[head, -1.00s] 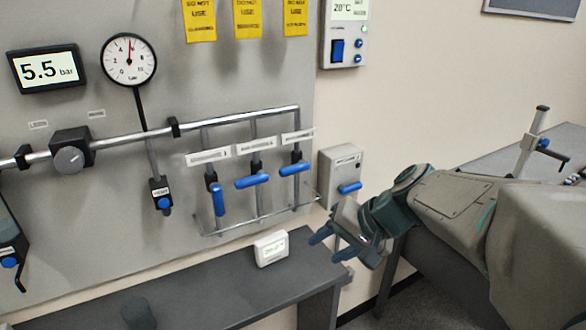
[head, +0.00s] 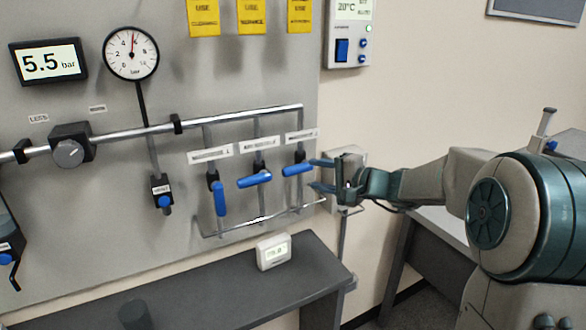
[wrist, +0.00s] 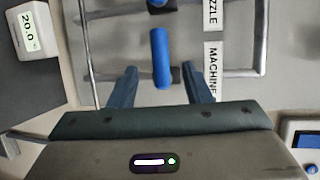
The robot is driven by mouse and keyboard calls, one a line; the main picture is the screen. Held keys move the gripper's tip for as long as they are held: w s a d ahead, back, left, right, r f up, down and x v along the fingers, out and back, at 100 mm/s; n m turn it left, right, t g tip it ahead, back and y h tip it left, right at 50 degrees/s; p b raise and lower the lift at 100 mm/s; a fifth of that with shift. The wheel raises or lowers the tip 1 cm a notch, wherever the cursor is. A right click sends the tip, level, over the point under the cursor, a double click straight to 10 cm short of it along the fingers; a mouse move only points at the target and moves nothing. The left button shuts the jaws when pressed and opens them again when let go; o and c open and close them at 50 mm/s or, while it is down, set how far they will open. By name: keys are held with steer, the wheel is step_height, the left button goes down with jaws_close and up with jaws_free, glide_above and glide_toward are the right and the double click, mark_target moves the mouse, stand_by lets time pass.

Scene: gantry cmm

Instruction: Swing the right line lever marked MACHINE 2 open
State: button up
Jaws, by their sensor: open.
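The right line lever (head: 297,169) is a blue handle on the rightmost of three vertical pipes, lying crosswise to its pipe. In the wrist view the lever (wrist: 160,58) stands upright in the picture beside a label (wrist: 212,66) reading MACHINE; the rest of the label is cut off. My gripper (head: 314,175) is open just right of the lever, its fingers pointing at it. In the wrist view my gripper (wrist: 160,70) has one finger on each side of the lever's near end, with gaps. I cannot tell whether the fingertips reach its depth.
The middle lever (head: 254,180) also lies crosswise, close left of the right one. The left lever (head: 219,199) hangs along its pipe. A grey box (head: 349,160) is on the wall behind my gripper. A bench (head: 220,290) with a small white display (head: 273,252) stands below.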

mark_target(298, 171)
steer(key=p+x, duration=0.1)
steer(key=x, duration=0.7)
steer(key=shift+w+a+p, duration=0.1)
steer(key=shift+a+p, duration=0.1)
steer(key=shift+p, duration=0.15)
jaws_close()
